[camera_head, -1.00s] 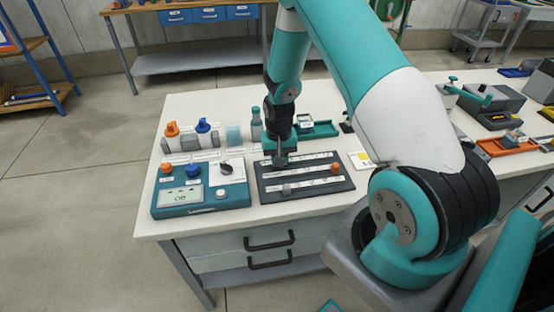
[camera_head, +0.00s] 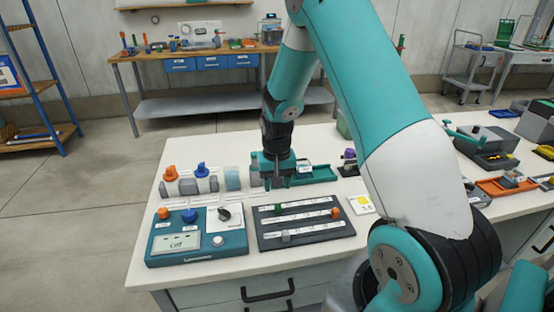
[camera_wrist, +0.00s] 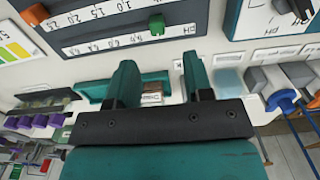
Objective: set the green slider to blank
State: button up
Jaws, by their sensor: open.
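The green slider (camera_head: 279,208) sits on the top track of the dark slider panel (camera_head: 345,231), left of the track's middle.
An orange slider (camera_head: 335,213) and a grey slider (camera_head: 286,236) sit on the panel's other tracks. A teal control box (camera_head: 200,250) with knobs stands left.

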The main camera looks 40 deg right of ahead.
notch_tip(320, 180, up, 9)
jog(key=shift+r, duration=0.15)
dwell(0.5)
jog(key=s+a+r+n+y, duration=0.1)
jog(key=s+a+r+n, duration=0.15)
jog(key=a, duration=0.25)
jog(key=s+a+r+n, duration=0.1)
jog(key=a+r, duration=0.2)
jog(key=a, duration=0.3)
jog(key=s+a+r+n+y, duration=0.1)
jog(key=s+a+r+n, duration=0.2)
jog(key=s+a+n, duration=0.2)
jog(key=s+a+r+n+y, duration=0.2)
jog(key=s+a+r+n, duration=0.2)
jog(key=s+a, duration=0.6)
jog(key=s, duration=0.4)
jog(key=shift+n, duration=0.35)
